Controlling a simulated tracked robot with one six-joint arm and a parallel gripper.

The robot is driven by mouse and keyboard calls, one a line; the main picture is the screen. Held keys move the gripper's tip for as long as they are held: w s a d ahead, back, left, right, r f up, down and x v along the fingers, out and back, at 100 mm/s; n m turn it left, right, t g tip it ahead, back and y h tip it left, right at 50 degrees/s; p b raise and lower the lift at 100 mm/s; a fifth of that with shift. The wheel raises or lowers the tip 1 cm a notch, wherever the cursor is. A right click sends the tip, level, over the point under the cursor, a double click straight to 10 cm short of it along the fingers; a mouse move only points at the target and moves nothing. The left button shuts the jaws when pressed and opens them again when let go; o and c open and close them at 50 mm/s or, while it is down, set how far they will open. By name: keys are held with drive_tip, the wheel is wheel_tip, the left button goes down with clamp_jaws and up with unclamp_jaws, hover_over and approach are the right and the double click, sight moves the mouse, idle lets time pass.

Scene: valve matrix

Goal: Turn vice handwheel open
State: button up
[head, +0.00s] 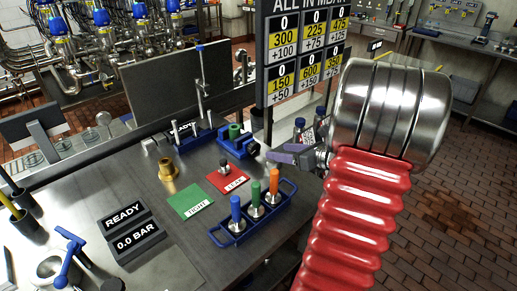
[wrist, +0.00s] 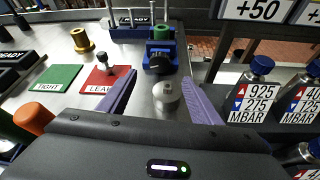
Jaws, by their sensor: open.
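The blue vice (head: 240,150) stands near the bench's back right edge and holds a green piece (head: 235,131). In the wrist view the vice (wrist: 161,46) is ahead of my gripper, with its dark handwheel (wrist: 159,64) facing me. My gripper (head: 290,152) is right of the vice in the head view. In the wrist view my gripper (wrist: 160,77) has its two purple fingers spread wide, with the handwheel beyond their tips, apart from them. A round silver piece (wrist: 167,96) shows between the fingers; I cannot tell what it belongs to.
A blue rack (head: 237,236) with blue, green and orange-handled tools stands near my arm. A green card (head: 191,201), a red card (head: 219,181) bearing a small fitting, and a brass fitting (head: 167,170) lie on the bench. Labelled bottles (wrist: 252,90) stand on the right.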

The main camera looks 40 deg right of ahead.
sight(256, 148)
drive_tip(key=x, duration=1.2)
drive_tip(key=shift+f, duration=0.1)
drive_tip(key=shift+c, duration=0.5)
drive_tip(key=c, duration=0.9)
